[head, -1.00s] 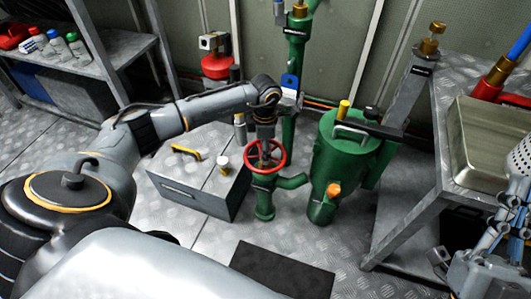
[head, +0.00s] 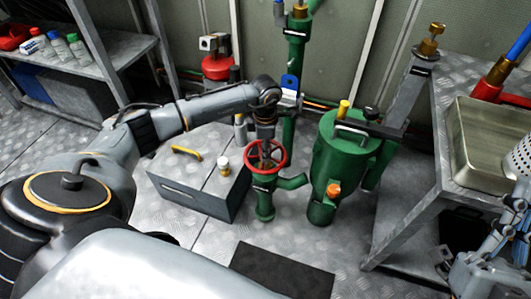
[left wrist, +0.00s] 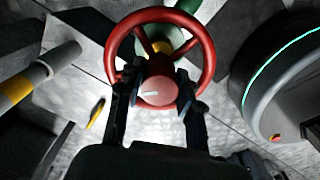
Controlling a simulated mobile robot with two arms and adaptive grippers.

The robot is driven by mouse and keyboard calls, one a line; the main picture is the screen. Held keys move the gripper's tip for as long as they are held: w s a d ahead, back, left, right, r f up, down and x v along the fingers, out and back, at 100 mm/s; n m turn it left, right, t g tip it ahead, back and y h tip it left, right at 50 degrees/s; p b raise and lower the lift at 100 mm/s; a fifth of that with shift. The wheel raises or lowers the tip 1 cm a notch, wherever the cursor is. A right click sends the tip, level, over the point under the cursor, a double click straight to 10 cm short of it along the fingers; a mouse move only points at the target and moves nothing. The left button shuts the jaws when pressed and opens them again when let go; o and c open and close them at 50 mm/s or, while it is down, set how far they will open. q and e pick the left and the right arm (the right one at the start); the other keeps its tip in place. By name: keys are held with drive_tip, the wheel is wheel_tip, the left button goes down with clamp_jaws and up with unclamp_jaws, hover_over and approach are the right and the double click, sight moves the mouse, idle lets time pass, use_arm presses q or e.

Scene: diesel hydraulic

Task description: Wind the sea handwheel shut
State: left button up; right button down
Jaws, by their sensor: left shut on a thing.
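The red handwheel (head: 283,157) sits on top of a green valve (head: 264,190) in the middle of the head view. In the left wrist view the wheel's rim (left wrist: 207,55), spokes and round red hub (left wrist: 157,92) with a white mark show close up. My left gripper (head: 265,150) comes down on the wheel from above. In the left wrist view its two fingers stand on either side of the hub, and it is shut on the handwheel. My right gripper (head: 462,268) is at the lower right, partly cut off, its fingers unclear.
A green strainer pot (head: 330,170) stands just right of the valve. A grey metal box (head: 190,195) with a yellow handle is on the left. A workbench with a steel basin (head: 470,150) is at the right. A dark mat (head: 280,272) lies on the floor in front.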

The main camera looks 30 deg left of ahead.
use_arm(q)
drive_tip(key=m, duration=0.4)
drive_tip(key=shift+s+a+f+m, duration=0.1)
drive_tip(key=shift+s+f+m, duration=0.05)
drive_tip(key=shift+f+m, duration=0.2)
drive_tip(key=m, duration=0.8)
drive_tip(key=shift+m, duration=0.35)
drive_tip(key=m, duration=0.5)
drive_tip(key=shift+m, duration=0.3)
drive_tip(key=o, duration=1)
drive_tip(key=shift+f, duration=0.15)
drive_tip(key=shift+r, duration=0.2)
